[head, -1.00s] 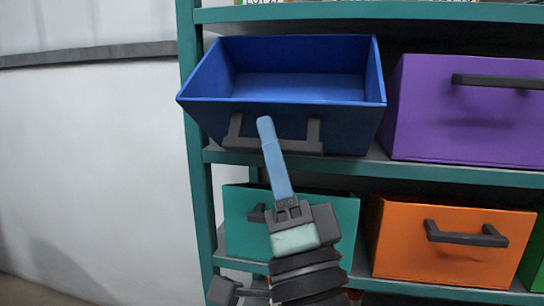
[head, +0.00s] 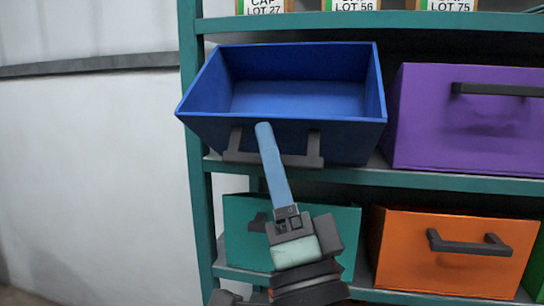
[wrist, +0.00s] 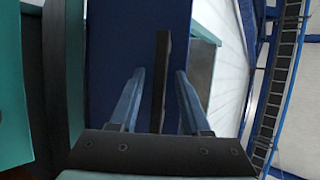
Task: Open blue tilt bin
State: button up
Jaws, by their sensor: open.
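The blue tilt bin (head: 215,137) sits at the left end of the upper shelf, tipped forward with its open top and empty inside showing. Its dark bar handle (head: 300,160) is on the front face; in the wrist view the handle (wrist: 160,85) runs between my two fingers. My gripper (head: 264,127) is in front of that face, with its fingertips at the handle. In the wrist view my gripper (wrist: 160,72) is open, a finger on each side of the bar with gaps. Part of the handle is hidden behind the fingers in the head view.
A purple bin (head: 450,130) stands right of the blue one. Below are a teal bin (head: 340,230) and an orange bin (head: 400,260). The teal shelf post (head: 192,190) is at the left, with a white wall (head: 90,170) beyond. Labelled boxes (head: 350,5) stand above.

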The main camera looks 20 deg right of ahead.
jog(key=shift+s, duration=0.1)
jog(key=b+v, duration=0.5)
jog(key=v, duration=0.7)
jog(key=shift+s+f, duration=0.25)
jog(key=shift+s, duration=0.05)
